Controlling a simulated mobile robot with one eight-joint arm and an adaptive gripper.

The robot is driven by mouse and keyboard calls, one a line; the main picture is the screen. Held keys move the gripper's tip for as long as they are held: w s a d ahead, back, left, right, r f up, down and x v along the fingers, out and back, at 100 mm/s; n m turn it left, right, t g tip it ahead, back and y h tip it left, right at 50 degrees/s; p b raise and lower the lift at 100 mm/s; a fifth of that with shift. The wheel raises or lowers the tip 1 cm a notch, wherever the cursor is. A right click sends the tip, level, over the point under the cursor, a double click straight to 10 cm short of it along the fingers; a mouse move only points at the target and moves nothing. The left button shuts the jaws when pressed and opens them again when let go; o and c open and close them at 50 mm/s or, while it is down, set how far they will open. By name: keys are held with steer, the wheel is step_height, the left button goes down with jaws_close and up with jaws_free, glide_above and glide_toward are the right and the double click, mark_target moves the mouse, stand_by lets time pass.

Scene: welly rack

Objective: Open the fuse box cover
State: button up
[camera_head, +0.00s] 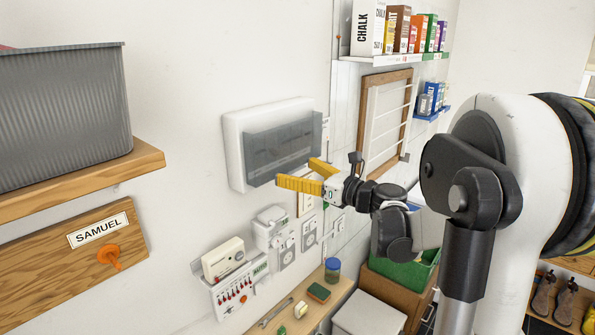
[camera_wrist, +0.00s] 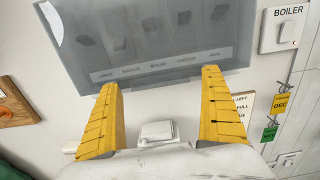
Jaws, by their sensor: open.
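The fuse box (camera_head: 237,150) is a white unit on the wall. Its grey see-through cover (camera_head: 284,150) hangs over the front, and in the head view it stands out from the box at its lower part. In the wrist view the cover (camera_wrist: 160,45) fills the upper middle, with a row of labels and switches showing dimly behind it. My gripper (camera_head: 300,174) has yellow fingers, spread apart and empty. It is at the cover's lower right in the head view. In the wrist view the fingertips (camera_wrist: 160,78) reach the cover's lower edge; I cannot tell whether they touch.
A boiler switch (camera_wrist: 284,30) and hanging tags (camera_wrist: 275,115) are right of the cover. Sockets (camera_head: 288,252) and a white device (camera_head: 223,259) are below the box. A wooden shelf (camera_head: 150,160) with a grey metal tub (camera_head: 65,115) is at the left. A bench (camera_head: 310,312) holds a jar (camera_head: 332,272).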

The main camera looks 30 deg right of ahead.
steer(key=c, duration=1.5)
steer(key=shift+r, duration=0.1)
